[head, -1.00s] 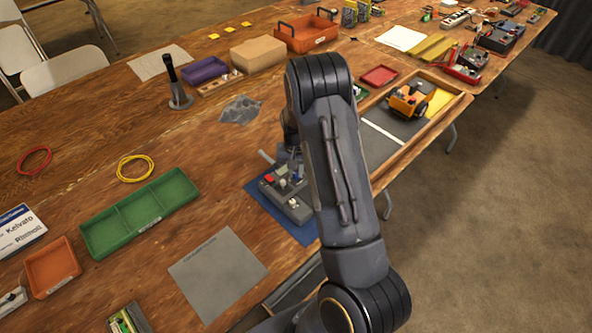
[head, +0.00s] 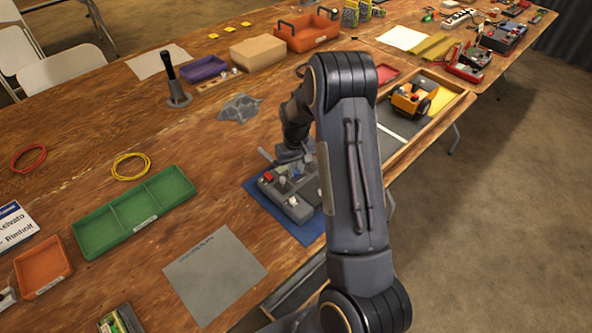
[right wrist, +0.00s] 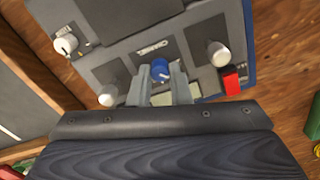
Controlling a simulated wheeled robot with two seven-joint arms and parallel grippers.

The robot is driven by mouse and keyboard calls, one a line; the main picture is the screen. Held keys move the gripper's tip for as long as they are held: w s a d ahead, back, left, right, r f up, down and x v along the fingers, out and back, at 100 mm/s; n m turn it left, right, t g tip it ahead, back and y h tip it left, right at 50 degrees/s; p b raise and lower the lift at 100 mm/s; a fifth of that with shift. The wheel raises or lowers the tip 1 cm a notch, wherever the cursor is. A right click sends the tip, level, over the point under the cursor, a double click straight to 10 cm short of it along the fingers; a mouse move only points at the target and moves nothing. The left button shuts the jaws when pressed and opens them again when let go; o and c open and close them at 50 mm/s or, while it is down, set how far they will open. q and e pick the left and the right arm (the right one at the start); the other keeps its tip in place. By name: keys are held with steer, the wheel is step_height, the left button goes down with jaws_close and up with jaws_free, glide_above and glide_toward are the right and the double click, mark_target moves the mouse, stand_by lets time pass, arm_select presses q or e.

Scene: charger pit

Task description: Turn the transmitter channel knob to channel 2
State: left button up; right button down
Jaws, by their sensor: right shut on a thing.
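The grey transmitter (head: 300,213) lies on a blue mat (head: 256,199) near the table's front edge. My right gripper (right wrist: 161,84) points at the panel and is shut on the blue knob, one finger on each side. The knob's channel reading cannot be made out. In the head view my right gripper (head: 289,155) is over the far part of the transmitter, and the knob is hard to make out. My left gripper is not in view.
Close around the blue knob are white-grey knobs (right wrist: 66,44) (right wrist: 218,54) and a red switch (right wrist: 232,81). A framed tray with a yellow vehicle (head: 411,98) is to the right. A green tray (head: 135,213) and grey sheet (head: 214,275) lie left and nearer.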

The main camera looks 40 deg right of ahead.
mark_target(296, 171)
steer(key=shift+n, duration=0.3)
steer(key=c, duration=1.3)
jaws_free()
steer(key=shift+c, duration=0.2)
steer(key=shift+r, duration=0.1)
step_height(296, 171, up, 7)
steer(key=shift+f+b, duration=0.1)
steer(key=shift+b, duration=0.35)
steer(key=shift+r, duration=0.45)
